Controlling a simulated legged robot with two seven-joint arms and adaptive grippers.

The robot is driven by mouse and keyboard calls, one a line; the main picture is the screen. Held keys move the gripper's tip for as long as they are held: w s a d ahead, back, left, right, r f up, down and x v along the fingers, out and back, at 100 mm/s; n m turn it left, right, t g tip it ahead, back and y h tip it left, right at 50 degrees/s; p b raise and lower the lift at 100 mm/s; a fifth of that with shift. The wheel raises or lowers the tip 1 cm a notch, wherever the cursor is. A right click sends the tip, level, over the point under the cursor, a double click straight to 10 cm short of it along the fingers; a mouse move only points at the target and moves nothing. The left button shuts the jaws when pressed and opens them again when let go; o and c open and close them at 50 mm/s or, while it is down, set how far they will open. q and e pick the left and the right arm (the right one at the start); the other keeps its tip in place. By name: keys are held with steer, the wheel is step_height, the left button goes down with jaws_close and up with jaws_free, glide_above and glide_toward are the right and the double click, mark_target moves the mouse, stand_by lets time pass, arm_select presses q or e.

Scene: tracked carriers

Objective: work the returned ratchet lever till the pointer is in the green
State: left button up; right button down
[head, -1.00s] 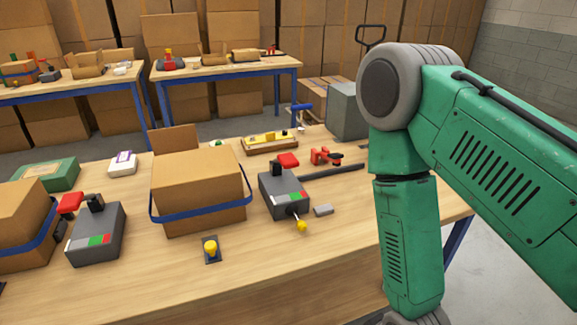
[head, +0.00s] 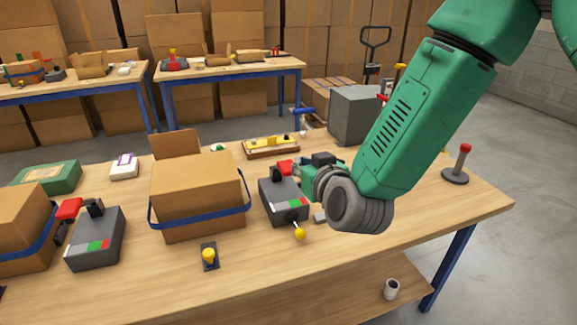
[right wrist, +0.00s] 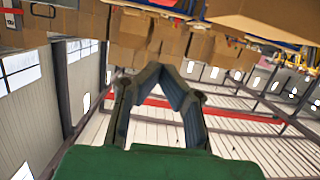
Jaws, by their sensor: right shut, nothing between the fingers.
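A dark grey ratchet unit (head: 281,203) stands right of the middle carton. It has a red-tipped lever (head: 285,167) at its back, a yellow-knobbed rod (head: 300,233) at its front and a strip with green and red fields; the pointer is too small to read. A similar grey unit (head: 95,238) with a red lever (head: 69,208) stands at the left. My right gripper (head: 301,171) is shut and empty, close beside the red-tipped lever; contact cannot be told. Its closed fingers show in the right wrist view (right wrist: 159,72). My left gripper is out of view.
An open carton (head: 198,198) with a blue strap stands between the units. A yellow knob on a plate (head: 209,257) is in front. A yellow-topped tray (head: 272,146) and a grey box (head: 355,115) are behind. The right table end is clear up to a red-knobbed stand (head: 459,165).

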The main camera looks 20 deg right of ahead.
glide_above(290, 171)
step_height(290, 171, down, 3)
steer(key=shift+r, duration=0.15)
step_height(290, 171, down, 3)
steer(key=shift+a+r, duration=0.15)
steer(key=shift+f, duration=0.65)
steer(key=shift+s, duration=0.1)
